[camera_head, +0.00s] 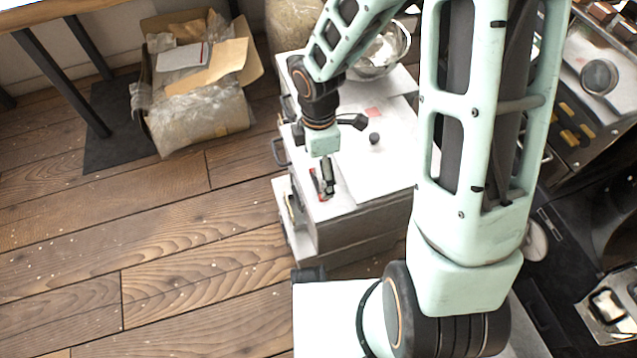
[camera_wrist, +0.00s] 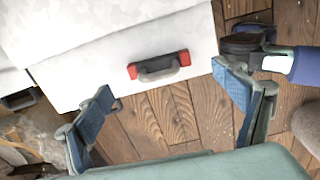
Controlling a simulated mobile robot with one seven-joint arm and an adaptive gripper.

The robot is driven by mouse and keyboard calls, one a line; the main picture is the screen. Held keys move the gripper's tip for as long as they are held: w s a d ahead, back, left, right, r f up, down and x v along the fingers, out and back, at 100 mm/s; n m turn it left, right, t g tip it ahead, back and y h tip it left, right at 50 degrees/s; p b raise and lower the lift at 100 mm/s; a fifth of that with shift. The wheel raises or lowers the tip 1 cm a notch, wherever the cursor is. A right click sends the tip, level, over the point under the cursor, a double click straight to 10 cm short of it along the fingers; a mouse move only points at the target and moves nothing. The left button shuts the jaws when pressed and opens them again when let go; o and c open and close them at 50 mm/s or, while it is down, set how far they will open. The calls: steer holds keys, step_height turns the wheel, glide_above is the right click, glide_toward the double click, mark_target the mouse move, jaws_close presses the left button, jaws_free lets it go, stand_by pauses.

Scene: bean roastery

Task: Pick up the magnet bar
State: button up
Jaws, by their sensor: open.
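The magnet bar (camera_wrist: 181,58) is a short red bar with dark parts and a grey curved handle. In the wrist view it lies at the edge of the white cabinet top (camera_wrist: 110,57), with wooden floor beyond. In the head view the bar (camera_head: 315,184) is a small red strip near the cabinet top's left edge, partly hidden by my gripper (camera_head: 327,178). My gripper (camera_wrist: 162,82) is open and empty. In the wrist view its two blue-padded fingers stand wide apart on either side of the bar; I see no contact with it.
A metal bowl (camera_head: 386,52) and a small dark round object (camera_head: 374,138) are on the cabinet. A cardboard box (camera_head: 205,112) with plastic wrap and papers stands on the floor at left, by a table (camera_head: 48,10). Roasting machinery (camera_head: 590,100) is at right. Floor at lower left is clear.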

mark_target(318, 174)
step_height(318, 174, down, 5)
steer(key=shift+w+r+b, duration=0.1)
steer(key=shift+r+b, duration=0.05)
steer(key=shift+b, duration=1)
steer(key=shift+c, duration=0.2)
steer(key=c, duration=1.3)
steer(key=shift+r, duration=0.15)
steer(key=shift+c, duration=0.2)
